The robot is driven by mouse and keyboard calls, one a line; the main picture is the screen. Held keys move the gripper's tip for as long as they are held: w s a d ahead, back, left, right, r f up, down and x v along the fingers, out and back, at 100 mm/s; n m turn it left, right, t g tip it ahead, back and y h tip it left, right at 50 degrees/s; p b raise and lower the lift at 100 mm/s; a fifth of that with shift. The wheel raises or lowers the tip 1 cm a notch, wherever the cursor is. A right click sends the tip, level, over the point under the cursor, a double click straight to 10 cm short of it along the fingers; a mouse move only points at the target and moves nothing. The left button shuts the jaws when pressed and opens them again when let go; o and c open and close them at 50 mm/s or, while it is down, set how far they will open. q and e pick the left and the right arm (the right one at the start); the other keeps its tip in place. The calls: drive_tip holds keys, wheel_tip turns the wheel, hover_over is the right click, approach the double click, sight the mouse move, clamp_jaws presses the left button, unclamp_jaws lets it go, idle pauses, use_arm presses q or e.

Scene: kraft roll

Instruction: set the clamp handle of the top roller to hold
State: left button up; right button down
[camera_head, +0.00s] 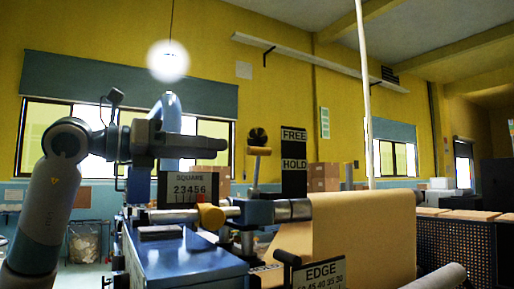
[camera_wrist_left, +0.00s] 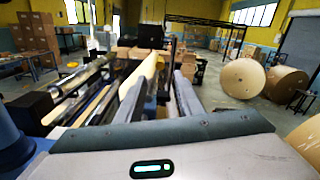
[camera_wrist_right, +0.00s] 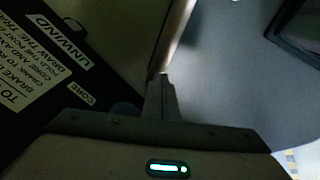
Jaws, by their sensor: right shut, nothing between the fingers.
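An upright lever with a tan cross-grip (camera_head: 259,151), apparently the clamp handle, stands left of a black plate marked FREE above HOLD (camera_head: 294,163). The grip is level with the middle of the plate; I cannot tell which setting it is in. My left gripper (camera_head: 226,142) is left of the lever and apart from it, seen side-on. In the left wrist view, its fingers (camera_wrist_left: 160,88) seem spread with nothing clear between them. My right gripper (camera_wrist_right: 162,78) shows only in the right wrist view, shut and empty, close to a dark panel marked UNWIND (camera_wrist_right: 62,45).
Signs marked SQUARE (camera_head: 189,188) and EDGE (camera_head: 320,272) stand nearby. Large paper rolls (camera_wrist_left: 243,79) lie on the floor in the left wrist view.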

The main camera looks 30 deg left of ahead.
sight(257, 152)
use_arm(q)
drive_tip(key=p+x, duration=0.4)
drive_tip(key=x, duration=0.7)
drive_tip(key=shift+w+d, duration=0.25)
drive_tip(key=shift+w, duration=0.1)
clamp_jaws()
